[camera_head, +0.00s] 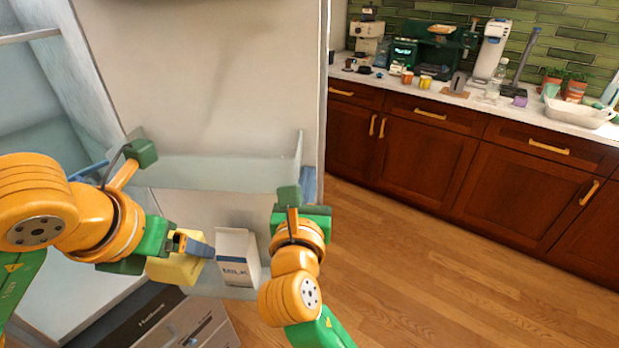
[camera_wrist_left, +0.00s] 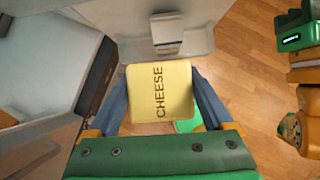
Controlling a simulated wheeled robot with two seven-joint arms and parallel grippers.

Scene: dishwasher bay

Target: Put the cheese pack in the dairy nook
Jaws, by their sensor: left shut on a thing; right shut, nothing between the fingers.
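The yellow cheese pack (camera_head: 175,269) is held left of the milk carton in the head view. My left gripper (camera_head: 192,248) is shut on it; the left wrist view shows the pack (camera_wrist_left: 160,92), lettered CHEESE, between two blue fingers. The white milk carton (camera_head: 237,258) stands in the lower shelf of the open fridge door, and it also shows in the left wrist view (camera_wrist_left: 167,36). No label marks the dairy nook. I cannot tell whether the pack touches the shelf. My right gripper (camera_head: 309,186) is shut and empty by the door's right edge.
A clear upper door shelf (camera_head: 220,172) is above the milk carton. The fridge interior (camera_head: 40,110) is at the left. A grey drawer front (camera_head: 190,322) is below. A counter (camera_head: 455,97) with coffee machines and other items stands far right; open wood floor lies before it.

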